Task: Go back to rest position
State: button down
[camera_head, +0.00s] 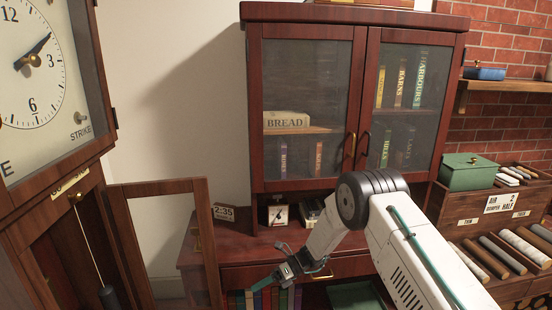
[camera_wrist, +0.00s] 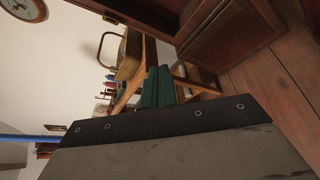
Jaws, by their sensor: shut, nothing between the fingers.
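My gripper (camera_head: 284,274) is at the end of my white arm, in the lower middle of the head view. It is in front of the lower part of the dark red cabinet (camera_head: 358,16). Its fingers are shut with nothing held. The wrist view shows the room turned on its side, with a wooden table or bench (camera_wrist: 148,62) and a green object (camera_wrist: 158,86) beyond the grey wrist part.
A tall clock (camera_head: 40,60) stands at the left with its wooden-framed glass door (camera_head: 166,188) swung open.

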jog(key=s+d+r+n+h, duration=0.5)
jog(key=s+d+r+n, duration=0.4)
jog(key=r, duration=0.3)
jog(key=s+d+r+n+h, duration=0.4)
jog(key=s+d+r+n, duration=0.45)
jog(key=r, duration=0.35)
jog(key=s+d+r+n+t+h, duration=0.2)
jog(key=s+d+r, duration=0.4)
jog(key=s, duration=0.4)
jog(key=s+d+r+n+t+h, duration=0.2)
jog(key=s+d+r+t, duration=0.3)
jog(key=s+d, duration=0.3)
jog(key=shift+s+d+r+n+t+h, duration=0.25)
jog(key=shift+s+r+n+h, duration=0.35)
jog(key=shift+s, duration=0.65)
jog(key=shift+a+f, duration=0.15)
